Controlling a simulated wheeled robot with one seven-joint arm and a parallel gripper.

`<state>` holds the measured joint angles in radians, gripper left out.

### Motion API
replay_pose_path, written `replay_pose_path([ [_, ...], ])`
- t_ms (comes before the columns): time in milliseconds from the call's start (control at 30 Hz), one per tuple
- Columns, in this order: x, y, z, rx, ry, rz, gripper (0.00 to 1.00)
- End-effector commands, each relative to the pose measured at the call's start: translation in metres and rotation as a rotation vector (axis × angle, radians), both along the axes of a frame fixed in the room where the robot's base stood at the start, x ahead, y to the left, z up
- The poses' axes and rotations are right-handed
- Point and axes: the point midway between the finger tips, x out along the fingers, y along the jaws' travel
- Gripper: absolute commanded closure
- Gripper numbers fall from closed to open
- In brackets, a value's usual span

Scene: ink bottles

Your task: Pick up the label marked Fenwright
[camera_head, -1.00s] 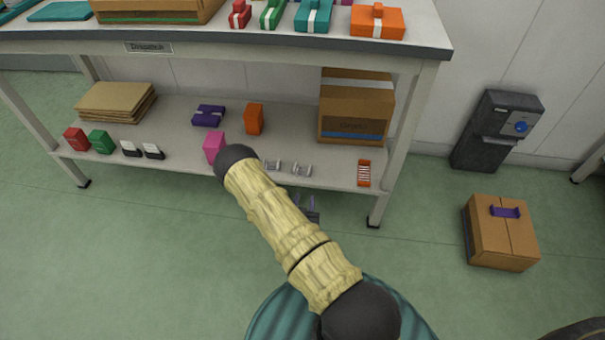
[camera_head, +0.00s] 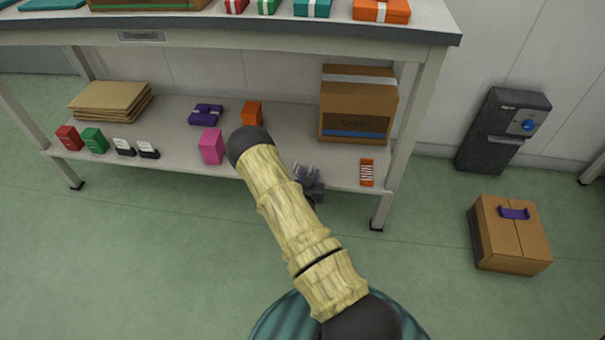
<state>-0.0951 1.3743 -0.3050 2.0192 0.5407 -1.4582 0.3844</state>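Two small black-and-white label-like items, one (camera_head: 124,147) left of the other (camera_head: 147,150), stand at the front of the lower shelf. Their writing is too small to read, so I cannot tell which thing is marked Fenwright. My gripper (camera_head: 307,176) is at the front edge of the lower shelf, right of the pink box, partly behind my arm. Small greyish pieces show around its tip. I cannot tell whether these are fingers or small items on the shelf, or whether the gripper is open or shut.
The lower shelf (camera_head: 185,160) also holds a pink box (camera_head: 211,146), an orange box (camera_head: 252,113), a purple item (camera_head: 206,115), a large carton (camera_head: 357,108) and an orange striped item (camera_head: 367,172). The bench top hangs above. Another carton (camera_head: 510,235) stands on the floor at right.

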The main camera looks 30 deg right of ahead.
Motion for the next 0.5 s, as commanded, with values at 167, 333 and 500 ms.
replay_pose_path([
  [167,0.001,0.000,0.001,0.000,0.000,0.001,0.66],
  [333,0.002,-0.001,0.000,0.000,0.000,0.000,0.66],
  [500,0.011,-0.008,-0.003,0.000,-0.002,-0.001,0.66],
])
